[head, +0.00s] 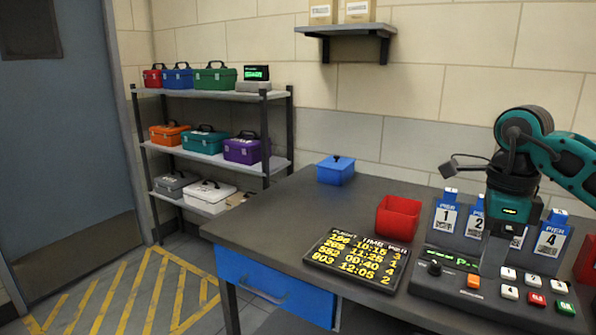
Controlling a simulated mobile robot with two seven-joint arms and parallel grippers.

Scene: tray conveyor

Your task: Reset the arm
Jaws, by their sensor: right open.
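My right arm comes in from the right, teal and black, and its right gripper (497,258) points down over the control panel (440,285) on the table. The gripper is open and I see nothing held in it. Its fingers are dark and hard to tell apart from the panel behind them. It hangs in front of the numbered blue pier holders, partly hiding the one between 2 (477,218) and 4 (551,243). Holder 1 (446,216) is clear to its left. My left gripper is not in view.
On the dark table (290,215) are a flight time board (357,262), a red bin (398,217) and a blue lidded box (335,170). Another red object (586,260) is cut off at the right edge. A shelf rack (215,155) with coloured cases stands left. The table's left part is clear.

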